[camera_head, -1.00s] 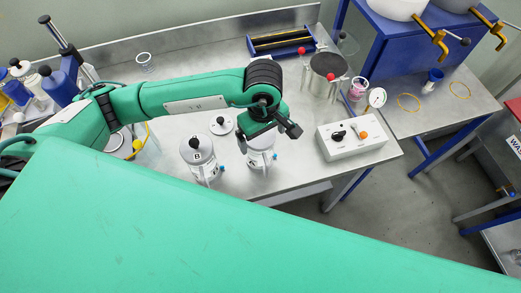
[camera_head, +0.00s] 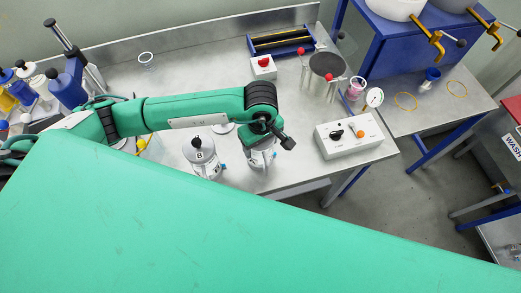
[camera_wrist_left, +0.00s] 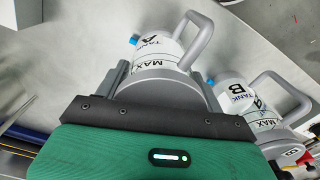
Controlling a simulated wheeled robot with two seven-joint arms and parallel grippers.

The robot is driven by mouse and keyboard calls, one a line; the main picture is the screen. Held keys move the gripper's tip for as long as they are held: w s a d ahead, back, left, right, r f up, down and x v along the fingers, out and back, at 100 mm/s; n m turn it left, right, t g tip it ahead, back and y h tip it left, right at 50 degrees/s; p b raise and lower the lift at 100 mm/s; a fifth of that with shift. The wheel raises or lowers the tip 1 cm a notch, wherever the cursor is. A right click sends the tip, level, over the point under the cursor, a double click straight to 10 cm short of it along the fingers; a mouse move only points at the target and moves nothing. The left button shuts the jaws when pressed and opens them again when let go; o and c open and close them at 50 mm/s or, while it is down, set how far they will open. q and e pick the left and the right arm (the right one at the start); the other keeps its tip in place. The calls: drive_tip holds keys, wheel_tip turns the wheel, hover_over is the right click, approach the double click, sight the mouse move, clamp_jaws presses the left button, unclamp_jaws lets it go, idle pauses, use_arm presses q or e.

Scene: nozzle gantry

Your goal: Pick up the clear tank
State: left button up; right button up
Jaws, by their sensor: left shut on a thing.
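A clear tank with a grey lid and handle, labelled TANK A (camera_wrist_left: 160,45), shows in the wrist view; in the head view this tank (camera_head: 262,158) is partly hidden under my left gripper (camera_head: 262,143). My left gripper (camera_wrist_left: 160,80) is shut on tank A from above, its grey fingers on either side of the lid. I cannot tell whether the tank touches the table. A similar tank, labelled TANK B (camera_wrist_left: 240,100), stands beside it; it also shows in the head view (camera_head: 202,160). My right gripper is not in view.
A white control box (camera_head: 349,136) with knobs stands to the right. A grey pot (camera_head: 326,70) and a red-button box (camera_head: 263,68) stand behind. Bottles (camera_head: 62,85) crowd the left. The back middle of the steel table (camera_head: 200,75) is mostly clear.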

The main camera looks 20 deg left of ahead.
use_arm(q)
drive_tip(key=shift+c, duration=0.7)
drive_tip(key=shift+r, duration=0.1)
wheel_tip(320, 180, up, 20)
drive_tip(key=b, duration=0.5)
